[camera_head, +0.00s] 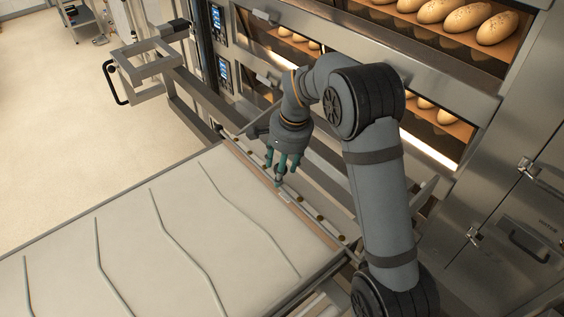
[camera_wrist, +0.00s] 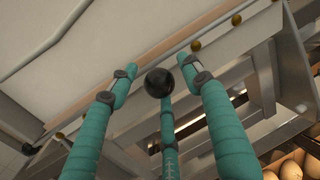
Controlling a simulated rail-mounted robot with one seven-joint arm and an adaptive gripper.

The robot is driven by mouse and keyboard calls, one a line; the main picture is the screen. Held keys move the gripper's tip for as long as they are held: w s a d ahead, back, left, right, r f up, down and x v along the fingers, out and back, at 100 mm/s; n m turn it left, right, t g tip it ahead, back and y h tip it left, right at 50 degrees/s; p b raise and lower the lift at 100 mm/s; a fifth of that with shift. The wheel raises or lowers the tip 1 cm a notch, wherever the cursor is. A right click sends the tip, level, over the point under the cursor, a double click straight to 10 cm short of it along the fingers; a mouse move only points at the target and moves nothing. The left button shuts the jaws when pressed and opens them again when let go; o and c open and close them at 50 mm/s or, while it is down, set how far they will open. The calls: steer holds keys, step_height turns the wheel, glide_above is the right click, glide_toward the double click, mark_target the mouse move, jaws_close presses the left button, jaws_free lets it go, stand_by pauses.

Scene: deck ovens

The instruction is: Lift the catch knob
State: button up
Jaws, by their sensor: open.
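The catch knob is a dark round ball (camera_wrist: 159,82) in the middle of the wrist view. My gripper (camera_head: 282,171) has teal fingers that point down at the oven-side edge of the pale loader bed (camera_head: 120,225). In the wrist view my gripper (camera_wrist: 162,80) is open. One finger is left of the knob, one right of it and one below it in the picture. Gaps show between the knob and the left and right fingertips; I cannot tell whether the lower finger touches it. In the head view the fingers largely hide the knob.
A metal rail with brass-coloured studs (camera_head: 319,217) runs along the bed's edge. Deck ovens with loaves (camera_head: 450,12) stand behind my arm. A metal bracket with a black handle (camera_head: 112,82) is at the upper left. Open floor (camera_head: 60,110) lies at left.

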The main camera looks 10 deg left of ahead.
step_height(320, 180, up, 12)
steer(key=s+d, duration=0.1)
steer(key=d, duration=0.1)
steer(key=shift+f, duration=0.15)
steer(key=shift+f, duration=0.1)
